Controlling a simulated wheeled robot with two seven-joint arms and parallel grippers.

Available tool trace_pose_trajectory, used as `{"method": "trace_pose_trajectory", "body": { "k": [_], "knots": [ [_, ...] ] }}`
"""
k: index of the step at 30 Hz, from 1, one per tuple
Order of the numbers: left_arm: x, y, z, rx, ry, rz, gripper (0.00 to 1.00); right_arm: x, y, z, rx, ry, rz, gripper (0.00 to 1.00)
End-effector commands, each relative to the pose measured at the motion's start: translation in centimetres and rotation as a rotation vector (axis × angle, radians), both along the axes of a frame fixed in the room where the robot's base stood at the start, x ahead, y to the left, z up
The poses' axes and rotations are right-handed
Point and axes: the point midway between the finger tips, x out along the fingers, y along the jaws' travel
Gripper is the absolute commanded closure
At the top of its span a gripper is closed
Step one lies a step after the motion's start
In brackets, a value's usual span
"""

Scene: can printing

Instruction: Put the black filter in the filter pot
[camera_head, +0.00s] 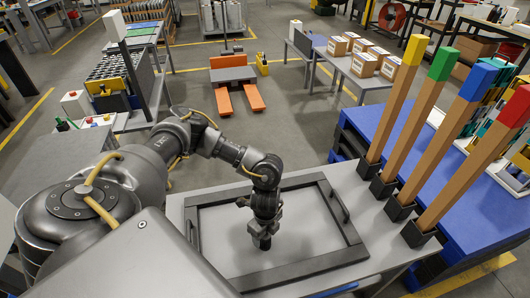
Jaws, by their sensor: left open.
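My left arm comes in from the left, and its gripper (262,238) points down over the pale panel inside a dark rectangular frame (283,276) on the grey table (220,194). The gripper is open. It is small and dark in this view, so the exact gap between its fingers and the panel is unclear. I cannot pick out a black filter for sure, nor a filter pot. My right gripper is not in view.
Wooden posts with yellow (413,50), green (443,64), blue (478,82) and red (512,106) tops lean in black holders along the table's right edge. Cardboard boxes (366,64) stand on a table behind. An orange-and-grey cart (232,75) is on the floor.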

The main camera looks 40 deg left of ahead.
Motion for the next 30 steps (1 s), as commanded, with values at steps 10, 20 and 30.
{"method": "trace_pose_trajectory", "body": {
  "k": [10, 20, 30],
  "knots": [
    [0.0, 0.0, -1.3, 0.000, -0.001, -0.001, 0.35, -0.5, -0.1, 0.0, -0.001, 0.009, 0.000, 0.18],
    [0.0, 0.0, -1.3, 0.000, -0.001, 0.000, 0.75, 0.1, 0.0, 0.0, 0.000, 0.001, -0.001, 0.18],
    [0.0, 0.0, -1.2, -0.001, -0.001, 0.000, 0.88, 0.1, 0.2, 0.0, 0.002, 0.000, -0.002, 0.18]
  ]
}}
